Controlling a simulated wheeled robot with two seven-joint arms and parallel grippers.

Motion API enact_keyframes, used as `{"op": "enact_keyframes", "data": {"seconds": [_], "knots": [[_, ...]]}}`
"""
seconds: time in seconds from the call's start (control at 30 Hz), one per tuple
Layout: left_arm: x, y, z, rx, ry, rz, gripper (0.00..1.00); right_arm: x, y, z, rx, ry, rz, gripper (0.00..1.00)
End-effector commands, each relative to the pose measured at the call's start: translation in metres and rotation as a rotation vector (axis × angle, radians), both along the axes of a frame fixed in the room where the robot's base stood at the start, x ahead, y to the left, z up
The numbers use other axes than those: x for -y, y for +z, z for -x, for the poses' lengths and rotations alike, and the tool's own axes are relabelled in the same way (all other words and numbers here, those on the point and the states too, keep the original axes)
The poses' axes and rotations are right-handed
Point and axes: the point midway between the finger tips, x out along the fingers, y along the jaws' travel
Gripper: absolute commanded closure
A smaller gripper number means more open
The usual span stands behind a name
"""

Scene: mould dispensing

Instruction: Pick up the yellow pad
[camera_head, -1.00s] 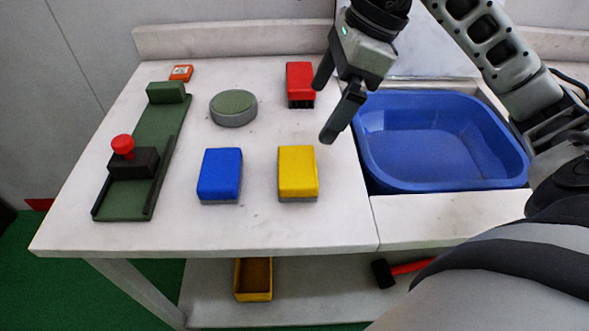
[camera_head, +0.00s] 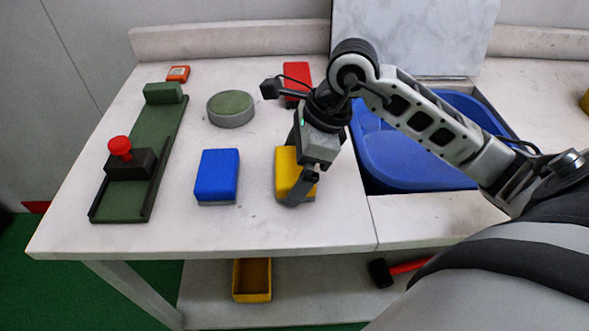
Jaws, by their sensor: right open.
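The yellow pad (camera_head: 286,172) with a grey underside lies on the white table, right of the blue pad. My right gripper (camera_head: 296,170) is over it, pointing down, with its open fingers at the pad; one finger shows in front of the pad's near right part. The gripper hides the pad's right side. I cannot tell whether the fingers touch the pad. My left gripper is not in view.
A blue pad (camera_head: 217,175) lies close on the left. A red brush (camera_head: 297,76) is behind my gripper. A round grey-green dish (camera_head: 231,108) and a green fixture with a red knob (camera_head: 120,146) stand farther left. A blue basin (camera_head: 400,158) is on the right.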

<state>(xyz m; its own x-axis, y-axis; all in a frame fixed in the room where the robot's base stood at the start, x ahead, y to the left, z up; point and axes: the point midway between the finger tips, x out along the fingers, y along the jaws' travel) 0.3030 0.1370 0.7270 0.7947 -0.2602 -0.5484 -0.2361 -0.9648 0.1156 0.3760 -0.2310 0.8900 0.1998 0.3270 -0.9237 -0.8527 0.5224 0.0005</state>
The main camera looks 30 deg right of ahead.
Motion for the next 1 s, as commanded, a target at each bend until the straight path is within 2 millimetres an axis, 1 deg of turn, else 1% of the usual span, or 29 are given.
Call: {"op": "enact_keyframes", "data": {"seconds": [0.2, 0.23, 0.33, 0.63, 0.77, 0.87, 0.97, 1.0], "knots": [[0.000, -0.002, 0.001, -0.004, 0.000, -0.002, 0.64, 0.000, -0.001, 0.000, 0.000, 0.000, 0.001, 0.00], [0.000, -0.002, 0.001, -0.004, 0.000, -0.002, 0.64, 0.000, -0.001, 0.000, -0.001, 0.000, 0.001, 0.06], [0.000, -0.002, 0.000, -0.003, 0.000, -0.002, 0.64, 0.000, -0.001, 0.000, -0.001, 0.000, 0.001, 0.33], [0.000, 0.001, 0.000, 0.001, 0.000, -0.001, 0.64, 0.000, 0.000, 0.000, 0.001, 0.000, 0.000, 0.33], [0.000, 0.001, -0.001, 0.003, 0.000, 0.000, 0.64, 0.000, 0.004, -0.001, 0.002, 0.000, 0.003, 0.33], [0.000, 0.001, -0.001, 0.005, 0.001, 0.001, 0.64, 0.000, 0.014, -0.001, 0.005, 0.000, 0.003, 0.33], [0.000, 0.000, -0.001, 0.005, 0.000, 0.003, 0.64, 0.001, 0.033, -0.002, 0.010, 0.000, 0.005, 0.33], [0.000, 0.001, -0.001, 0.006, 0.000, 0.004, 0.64, 0.002, 0.041, 0.007, 0.008, 0.000, 0.006, 0.33]]}}
